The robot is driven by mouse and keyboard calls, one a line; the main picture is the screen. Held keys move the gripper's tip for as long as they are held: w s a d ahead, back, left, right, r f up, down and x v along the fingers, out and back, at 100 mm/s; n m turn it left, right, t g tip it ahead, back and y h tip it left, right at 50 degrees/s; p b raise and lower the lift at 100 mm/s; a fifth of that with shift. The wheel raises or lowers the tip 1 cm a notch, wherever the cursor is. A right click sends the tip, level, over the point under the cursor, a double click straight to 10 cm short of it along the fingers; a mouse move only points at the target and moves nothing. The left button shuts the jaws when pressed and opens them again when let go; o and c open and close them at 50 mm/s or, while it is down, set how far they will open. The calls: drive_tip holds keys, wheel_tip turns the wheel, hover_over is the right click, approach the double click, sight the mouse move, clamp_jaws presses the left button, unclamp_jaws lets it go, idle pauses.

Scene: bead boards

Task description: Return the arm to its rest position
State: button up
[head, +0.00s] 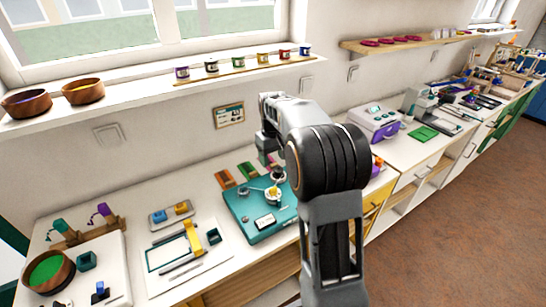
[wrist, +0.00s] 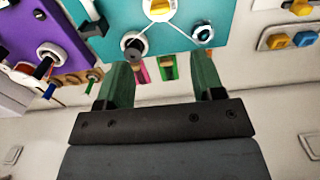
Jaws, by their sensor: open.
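My arm rises over the counter in the head view, bent at a large dark joint, and its far end hangs down near the wall. In that view my gripper is mostly hidden behind the arm. In the wrist view my gripper (wrist: 162,72) shows two green fingers spread wide with nothing between them. The teal board (head: 240,208) also shows in the head view, below the arm's end. I see no contact with it.
A purple-and-white machine (head: 376,122) stands right of my arm. A window ledge (head: 135,87) with bowls and several jars runs above. Brown floor (head: 450,230) is clear at right.

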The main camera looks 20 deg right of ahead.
idle(0.4)
drive_tip(key=s+a+t, duration=0.1)
drive_tip(key=s+a, duration=0.2)
drive_tip(key=s, duration=0.4)
drive_tip(key=s+a+t, duration=0.1)
drive_tip(key=s+a, duration=0.3)
drive_tip(key=s, duration=0.3)
drive_tip(key=s+a+r+m+t, duration=0.1)
drive_tip(key=s+a+t, duration=0.1)
drive_tip(key=s, duration=0.6)
drive_tip(key=shift+a, duration=0.75)
